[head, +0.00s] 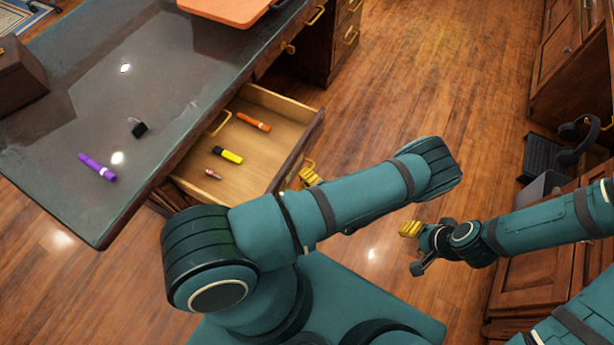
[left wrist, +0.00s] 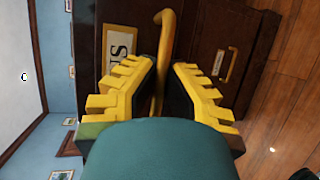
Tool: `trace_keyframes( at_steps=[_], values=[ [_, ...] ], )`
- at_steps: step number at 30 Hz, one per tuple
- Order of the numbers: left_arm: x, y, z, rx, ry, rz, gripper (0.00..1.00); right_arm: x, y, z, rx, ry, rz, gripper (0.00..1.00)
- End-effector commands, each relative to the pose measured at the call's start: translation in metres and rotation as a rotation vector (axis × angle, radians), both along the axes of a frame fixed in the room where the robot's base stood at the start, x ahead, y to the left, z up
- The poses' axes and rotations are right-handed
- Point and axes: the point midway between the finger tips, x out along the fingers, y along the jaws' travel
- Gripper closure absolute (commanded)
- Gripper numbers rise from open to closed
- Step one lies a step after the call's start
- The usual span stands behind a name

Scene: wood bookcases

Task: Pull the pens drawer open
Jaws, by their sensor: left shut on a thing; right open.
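The pens drawer (head: 258,153) stands pulled out from the dark-topped desk. Inside lie an orange marker (head: 253,122), a yellow marker (head: 228,155) and a small pinkish item (head: 213,174). My left gripper (head: 309,173) is at the drawer front, partly hidden by my arm. In the left wrist view, its yellow fingers (left wrist: 165,82) are on either side of the brass handle (left wrist: 165,38), shut on it. A label (left wrist: 121,47) beside the handle is partly covered; an S shows. My right gripper (head: 413,248) is open and empty over the floor, away from the drawer.
On the desk top (head: 75,125) lie a purple marker (head: 97,167) and a small black item (head: 138,127). An orange board (head: 228,8) is at the back. Headphones (head: 584,137) are by the right-hand cabinets. The wood floor (head: 420,90) beyond my arms is clear.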

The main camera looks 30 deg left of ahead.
Motion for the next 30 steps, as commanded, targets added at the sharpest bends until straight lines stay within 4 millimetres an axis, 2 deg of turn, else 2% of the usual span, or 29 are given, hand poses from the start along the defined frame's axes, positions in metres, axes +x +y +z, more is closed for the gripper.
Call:
trace_keyframes(
  at_steps=[9,10,12,23,26,30],
  values=[
    [0.002,-0.001,0.0,-0.002,-0.002,-0.004,1.0,0.0,0.0,0.0,0.0,0.0,0.0,0.53],
    [0.002,-0.001,0.0,-0.002,-0.002,-0.004,0.8,0.0,0.0,0.0,0.0,0.0,0.0,0.53],
    [0.002,-0.001,0.0,-0.002,-0.002,-0.003,0.6,0.0,0.0,0.0,0.0,0.0,0.0,0.53],
    [0.001,0.0,0.004,-0.001,-0.002,-0.002,0.6,0.0,0.0,0.0,0.0,0.0,0.0,0.53],
    [0.001,-0.001,0.014,-0.001,-0.002,-0.002,0.6,0.0,0.0,0.0,0.0,0.0,0.0,0.53],
    [0.002,-0.001,0.04,0.001,-0.005,-0.002,0.6,0.0,0.0,0.0,0.0,0.0,0.0,0.53]
  ],
)
